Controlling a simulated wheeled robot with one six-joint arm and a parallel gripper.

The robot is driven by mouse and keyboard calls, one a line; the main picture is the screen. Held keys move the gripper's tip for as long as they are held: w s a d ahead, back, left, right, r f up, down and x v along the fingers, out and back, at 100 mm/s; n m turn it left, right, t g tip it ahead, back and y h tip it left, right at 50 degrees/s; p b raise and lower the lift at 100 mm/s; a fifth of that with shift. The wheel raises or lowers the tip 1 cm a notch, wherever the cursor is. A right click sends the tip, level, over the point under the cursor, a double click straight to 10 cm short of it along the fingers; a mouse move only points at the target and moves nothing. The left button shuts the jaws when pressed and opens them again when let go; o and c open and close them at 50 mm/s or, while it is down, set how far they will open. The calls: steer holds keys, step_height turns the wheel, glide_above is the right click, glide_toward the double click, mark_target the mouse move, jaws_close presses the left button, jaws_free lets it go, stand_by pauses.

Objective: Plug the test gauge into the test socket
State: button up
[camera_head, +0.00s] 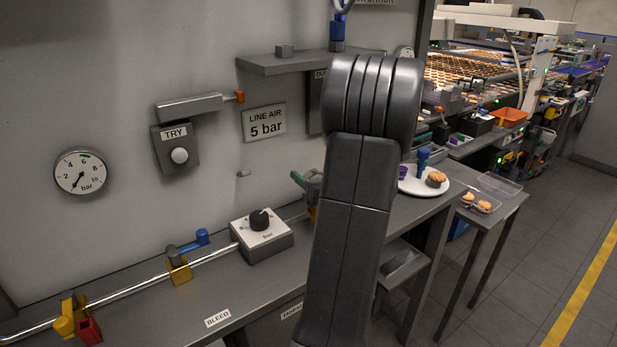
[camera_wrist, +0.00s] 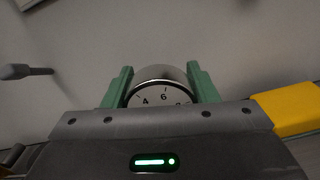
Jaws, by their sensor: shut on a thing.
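My gripper (camera_wrist: 160,76) has green fingers, one on each side of a round gauge (camera_wrist: 163,97) with a metal rim and a white dial showing 4 and 6. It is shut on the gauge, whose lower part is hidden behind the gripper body. The gauge is not clear there, as my arm covers most of that spot. I cannot make out the test socket for certain in either view.
A grey peg (camera_wrist: 18,72) juts from the wall left of the gauge. A yellow part (camera_wrist: 286,108) is close on the right. On the bench (camera_head: 206,301) are a knob box (camera_head: 262,236) and a pipe with a yellow valve (camera_head: 179,270). A shelf (camera_head: 296,63) hangs above.

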steer(key=shift+f, duration=0.2)
steer(key=o, duration=1.1)
steer(key=b+v, duration=0.2)
steer(key=v, duration=1.2)
steer(key=shift+w+a+r, duration=0.1)
steer(key=p+x, duration=0.2)
steer(key=x, duration=1.2)
steer(key=shift+r, duration=0.1)
